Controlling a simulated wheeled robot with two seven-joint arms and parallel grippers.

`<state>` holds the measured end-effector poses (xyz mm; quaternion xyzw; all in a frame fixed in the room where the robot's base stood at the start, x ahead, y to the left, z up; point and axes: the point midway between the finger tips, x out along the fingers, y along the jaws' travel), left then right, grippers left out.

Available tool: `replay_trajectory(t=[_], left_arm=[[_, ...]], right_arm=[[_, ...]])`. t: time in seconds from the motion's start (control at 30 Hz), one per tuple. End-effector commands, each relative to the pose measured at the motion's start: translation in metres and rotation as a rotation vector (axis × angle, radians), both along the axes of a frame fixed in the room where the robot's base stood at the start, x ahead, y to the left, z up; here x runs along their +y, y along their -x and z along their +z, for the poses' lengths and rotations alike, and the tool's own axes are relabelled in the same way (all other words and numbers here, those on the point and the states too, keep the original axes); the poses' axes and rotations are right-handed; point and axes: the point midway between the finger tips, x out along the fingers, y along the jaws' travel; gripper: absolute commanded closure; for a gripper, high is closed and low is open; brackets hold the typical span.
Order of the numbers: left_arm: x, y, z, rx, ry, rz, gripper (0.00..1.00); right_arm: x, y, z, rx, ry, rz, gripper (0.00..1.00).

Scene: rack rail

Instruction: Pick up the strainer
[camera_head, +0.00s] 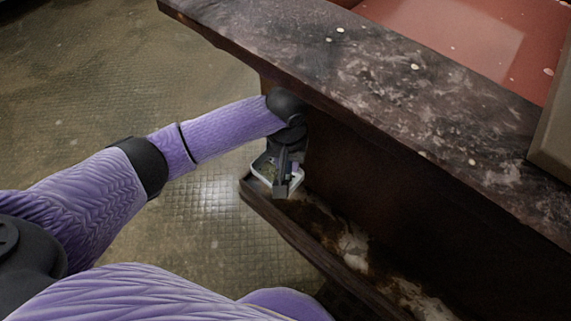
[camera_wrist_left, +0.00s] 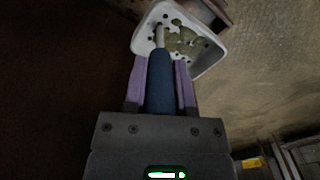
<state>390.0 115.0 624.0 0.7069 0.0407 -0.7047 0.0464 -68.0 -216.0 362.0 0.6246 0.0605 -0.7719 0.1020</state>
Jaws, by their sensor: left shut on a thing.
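The strainer shows in the left wrist view as a white, square-cornered bowl with dark holes (camera_wrist_left: 205,57) and a blue handle (camera_wrist_left: 160,80). My left gripper (camera_wrist_left: 159,68) is shut on the blue handle, with a purple finger on each side of it. In the head view the gripper (camera_head: 284,178) is below the counter overhang, above the left end of the low shelf. A white rim of the strainer (camera_head: 261,174) shows beside it, partly hidden by the gripper. I cannot tell whether the strainer touches the shelf. My right gripper is not in view.
A dark, stained counter top (camera_head: 360,62) overhangs the dark recess, close above my left wrist. The low shelf (camera_head: 352,245) has pale stains and a raised front edge. Tiled floor (camera_head: 205,225) lies open to the left. A red surface (camera_head: 460,35) is beyond the counter.

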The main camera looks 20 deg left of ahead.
Motion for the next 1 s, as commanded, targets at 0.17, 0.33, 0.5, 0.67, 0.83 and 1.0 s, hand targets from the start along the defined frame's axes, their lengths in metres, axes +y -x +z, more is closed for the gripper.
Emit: replay_trajectory(t=[0.17,0.33,0.5,0.67,0.83,1.0], left_arm=[[0.014,0.037,0.005,0.002,-0.004,-0.001,1.00],[0.031,0.085,0.007,0.003,-0.004,-0.002,1.00],[0.051,0.138,0.006,0.006,-0.004,-0.002,1.00],[0.062,0.171,0.001,0.004,-0.003,0.000,1.00],[0.067,0.183,0.003,0.001,-0.001,0.000,1.00],[0.067,0.183,0.018,-0.001,-0.001,0.000,1.00]], right_arm=[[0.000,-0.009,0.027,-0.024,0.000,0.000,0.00],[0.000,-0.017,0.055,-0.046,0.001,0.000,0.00],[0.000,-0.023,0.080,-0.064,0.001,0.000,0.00],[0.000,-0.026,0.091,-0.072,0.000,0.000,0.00],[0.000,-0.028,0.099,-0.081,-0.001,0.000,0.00],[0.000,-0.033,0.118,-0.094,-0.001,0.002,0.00]])
